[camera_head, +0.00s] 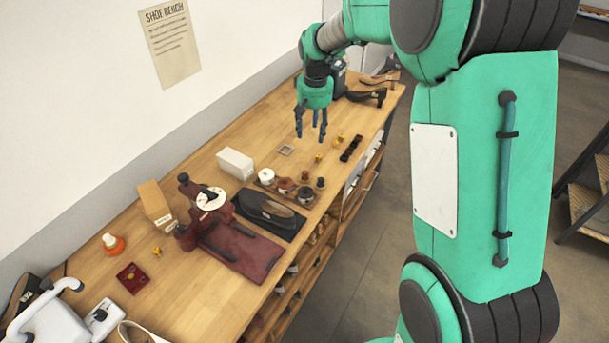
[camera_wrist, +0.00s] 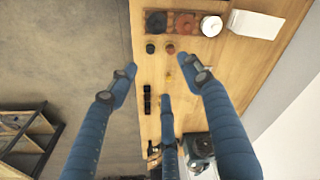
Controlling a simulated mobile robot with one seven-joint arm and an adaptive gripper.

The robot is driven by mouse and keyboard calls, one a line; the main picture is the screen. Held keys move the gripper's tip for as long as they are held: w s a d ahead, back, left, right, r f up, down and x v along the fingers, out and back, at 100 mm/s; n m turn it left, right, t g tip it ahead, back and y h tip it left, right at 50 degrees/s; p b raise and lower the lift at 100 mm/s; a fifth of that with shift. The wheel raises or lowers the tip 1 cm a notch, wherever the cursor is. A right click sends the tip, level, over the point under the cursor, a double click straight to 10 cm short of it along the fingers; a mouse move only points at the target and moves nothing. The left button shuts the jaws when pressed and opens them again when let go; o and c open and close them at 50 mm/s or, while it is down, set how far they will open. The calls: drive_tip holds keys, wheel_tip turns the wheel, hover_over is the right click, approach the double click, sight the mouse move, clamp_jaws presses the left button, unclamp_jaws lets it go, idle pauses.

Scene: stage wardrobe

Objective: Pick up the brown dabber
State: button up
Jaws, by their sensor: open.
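The brown dabber (camera_head: 305,176) is a small brown-topped upright piece on the bench, beside the tray of polish tins. It also shows in the wrist view (camera_wrist: 170,48), above the middle of the picture. A black dabber (camera_head: 320,183) stands close by; in the wrist view it is just left of the brown one (camera_wrist: 150,48). My gripper (camera_head: 311,133) is open and empty, pointing down above the bench. In the head view it is farther along the bench than the dabber. In the wrist view its blue fingers (camera_wrist: 165,84) are spread below the dabber, apart from it.
The tin tray (camera_head: 258,184) holds white, brown and dark tins. A white box (camera_head: 235,163) stands behind it. Yellow pieces (camera_head: 318,158) and a row of black pieces (camera_head: 351,148) lie near my gripper. A maroon stand (camera_head: 240,252) and a shoe mat are nearer the camera.

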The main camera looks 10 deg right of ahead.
drive_tip(key=g+p, duration=0.2)
hover_over(305, 172)
wheel_tip(305, 172, down, 18)
drive_tip(key=shift+d+r, duration=0.15)
drive_tip(key=shift+f, duration=4.25)
drive_tip(key=shift+f, duration=2.65)
drive_tip(key=c, duration=1)
